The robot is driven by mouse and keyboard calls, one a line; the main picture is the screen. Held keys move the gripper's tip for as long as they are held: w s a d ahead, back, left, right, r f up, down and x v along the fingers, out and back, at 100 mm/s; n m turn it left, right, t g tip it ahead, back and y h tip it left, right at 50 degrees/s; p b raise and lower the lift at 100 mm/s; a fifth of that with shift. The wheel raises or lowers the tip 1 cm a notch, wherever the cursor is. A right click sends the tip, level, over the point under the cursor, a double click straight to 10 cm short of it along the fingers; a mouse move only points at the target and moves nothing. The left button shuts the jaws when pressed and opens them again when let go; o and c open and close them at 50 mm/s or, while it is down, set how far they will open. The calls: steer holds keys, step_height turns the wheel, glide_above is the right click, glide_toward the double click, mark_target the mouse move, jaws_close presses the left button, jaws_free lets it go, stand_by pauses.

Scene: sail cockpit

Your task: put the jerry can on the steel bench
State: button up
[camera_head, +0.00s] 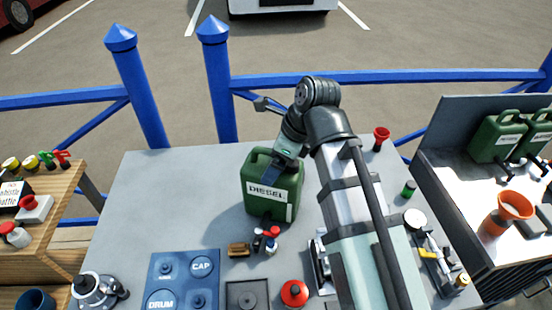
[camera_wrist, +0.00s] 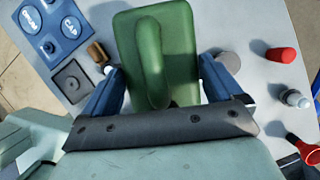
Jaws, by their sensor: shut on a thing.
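The green jerry can (camera_head: 271,205), labelled DIESEL, is upright at the middle of the grey table (camera_head: 165,190). I cannot tell whether its base touches the table. My gripper (camera_head: 284,166) comes down over its top and is shut on it. In the wrist view the jerry can (camera_wrist: 178,35) sits between the two blue fingers of my gripper (camera_wrist: 160,68), with its handle toward me. The bench with a shiny, steel-looking top (camera_head: 465,195) and a dark back panel stands at the right. Part of the can's top is hidden by my gripper.
Two more green jerry cans (camera_head: 497,137) and an orange funnel (camera_head: 507,212) occupy the right bench, with bare top left of the funnel. A red funnel (camera_head: 381,137), green canister (camera_head: 408,190) and blue tray (camera_head: 184,280) are on the grey table. Blue railings (camera_head: 400,77) run behind.

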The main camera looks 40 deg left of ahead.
steer(key=o, duration=1.7)
steer(key=shift+f, duration=0.1)
steer(key=v, duration=1.2)
steer(key=shift+w, duration=0.1)
